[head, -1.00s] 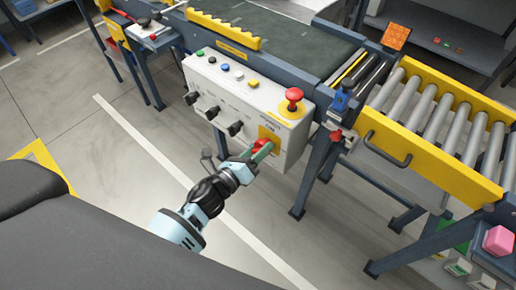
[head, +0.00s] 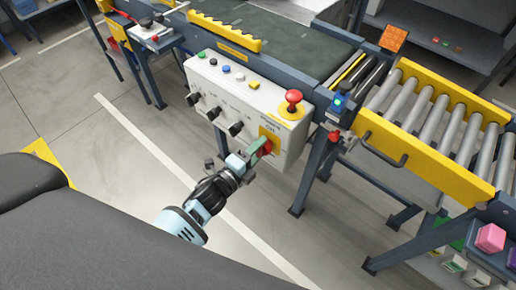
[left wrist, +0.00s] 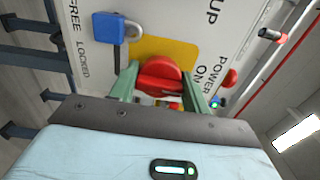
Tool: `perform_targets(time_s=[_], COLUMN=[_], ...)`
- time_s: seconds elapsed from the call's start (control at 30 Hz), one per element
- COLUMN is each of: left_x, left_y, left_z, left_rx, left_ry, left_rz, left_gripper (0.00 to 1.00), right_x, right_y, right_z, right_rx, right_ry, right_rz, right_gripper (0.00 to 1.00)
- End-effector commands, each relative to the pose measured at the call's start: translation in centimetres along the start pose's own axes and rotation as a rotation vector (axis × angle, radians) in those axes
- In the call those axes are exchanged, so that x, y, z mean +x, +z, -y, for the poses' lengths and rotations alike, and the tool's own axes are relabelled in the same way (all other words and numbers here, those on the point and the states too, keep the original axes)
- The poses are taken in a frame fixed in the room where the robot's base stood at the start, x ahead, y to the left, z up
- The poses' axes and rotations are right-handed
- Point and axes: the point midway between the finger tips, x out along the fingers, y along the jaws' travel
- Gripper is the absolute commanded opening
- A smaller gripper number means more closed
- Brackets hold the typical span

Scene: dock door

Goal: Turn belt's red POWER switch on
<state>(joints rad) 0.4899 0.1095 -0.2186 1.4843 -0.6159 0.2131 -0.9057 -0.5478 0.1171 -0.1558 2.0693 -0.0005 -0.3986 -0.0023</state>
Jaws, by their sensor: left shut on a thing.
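The red POWER switch (head: 267,147) is a rotary knob on a yellow plate at the lower right of the white control box (head: 205,75). In the left wrist view the red knob (left wrist: 158,76) sits between green fingers, beside the printed words POWER and ON. My left gripper (head: 258,152) is shut on this knob, one finger on each side. The fingers hide part of the knob in the head view. A small blue unit (head: 338,104) on the belt frame right of the box shows a lit cyan-green lamp. My right gripper is not in view.
A red mushroom button (head: 293,96) stands just above the switch. Several black knobs (head: 214,113) line the box to the left. A blue padlock (left wrist: 108,27) hangs near the switch. The roller conveyor (head: 440,115) is at the right; open floor lies below the box.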

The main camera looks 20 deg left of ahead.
Motion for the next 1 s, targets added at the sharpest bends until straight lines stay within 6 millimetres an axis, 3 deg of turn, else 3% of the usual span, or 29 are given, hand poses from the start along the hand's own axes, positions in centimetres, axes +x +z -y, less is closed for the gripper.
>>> perform_targets(time_s=[0.63,0.67,0.8,1.0], left_x=[0.0,0.0,0.0,0.0], left_y=[-0.03,-0.03,-0.02,-0.02], left_z=[-0.03,-0.03,-0.03,-0.03], left_rx=[-0.055,-0.055,-0.054,-0.052], left_ry=[0.0,0.0,0.0,0.0], left_rz=[0.0,0.0,0.0,0.0], left_gripper=[0.24,0.5,0.68,0.69], right_x=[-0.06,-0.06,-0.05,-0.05], right_y=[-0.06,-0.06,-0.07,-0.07], right_z=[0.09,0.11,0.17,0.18], right_rx=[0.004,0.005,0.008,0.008], right_ry=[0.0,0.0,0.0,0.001], right_rz=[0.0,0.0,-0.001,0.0], right_gripper=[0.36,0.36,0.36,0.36])
